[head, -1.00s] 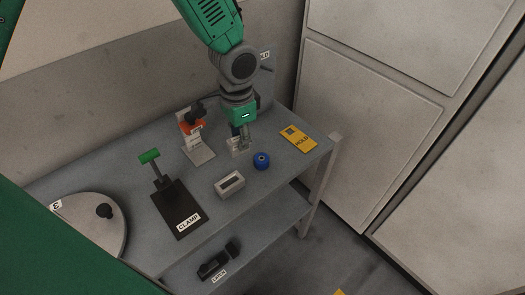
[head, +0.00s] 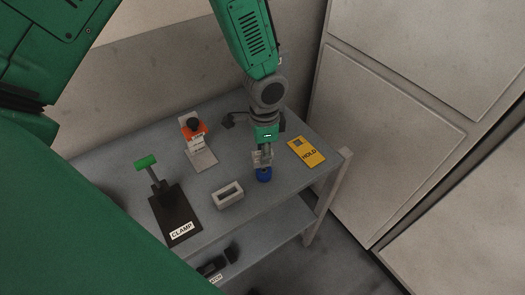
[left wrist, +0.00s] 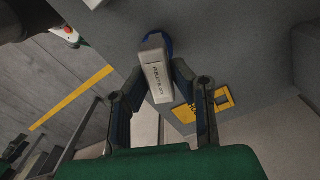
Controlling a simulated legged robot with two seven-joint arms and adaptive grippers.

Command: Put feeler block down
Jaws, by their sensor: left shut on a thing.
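My left gripper (head: 263,158) comes down from the top of the head view over the grey bench. It is shut on the feeler block (left wrist: 157,72), a pale block with dark lettering that shows between the fingers in the left wrist view. A round blue piece (head: 264,175) is just below the fingers in the head view. In the left wrist view this blue piece (left wrist: 165,43) shows behind the block's far end. I cannot tell whether the block touches it. My right gripper is not in view.
On the bench (head: 270,205) are a grey slotted block (head: 228,194), a yellow HOLD tag (head: 307,152), a black CLAMP plate (head: 175,212) with a green-handled lever, and a stand with an orange part (head: 195,131). A lower shelf (head: 262,245) holds a dark latch. Some bench top is clear.

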